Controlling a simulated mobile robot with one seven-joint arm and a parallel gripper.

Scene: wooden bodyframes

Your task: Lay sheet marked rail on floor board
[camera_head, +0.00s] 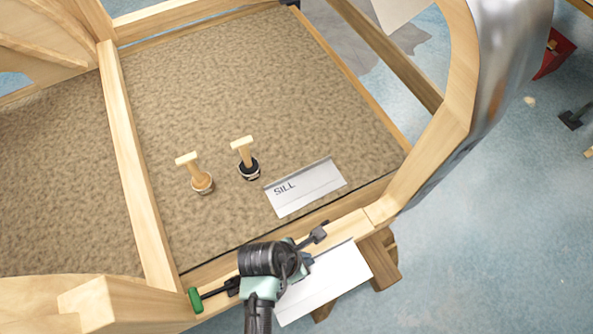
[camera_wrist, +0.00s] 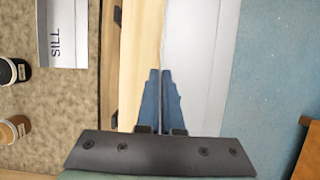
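A pale metal sheet (camera_head: 328,285) with no readable lettering is at the outer side of the near wooden rail, and it also shows in the wrist view (camera_wrist: 195,60). My gripper (camera_head: 300,262) is over its upper left edge. In the wrist view the fingers (camera_wrist: 160,80) are nearly together, in line with the sheet's raised edge, and appear shut on it. The fingertips' contact is partly hidden. The brown speckled floor board (camera_head: 250,75) lies inside the wooden frame. A sheet lettered SILL (camera_head: 306,190) lies on its near right part.
Two wooden-handled tools, one with a black base (camera_head: 247,160) and one with a tan base (camera_head: 199,177), stand left of the SILL sheet. The near wooden rail (camera_head: 340,229) carries a clamp with a green handle (camera_head: 195,299). The floor board's middle and far parts are clear.

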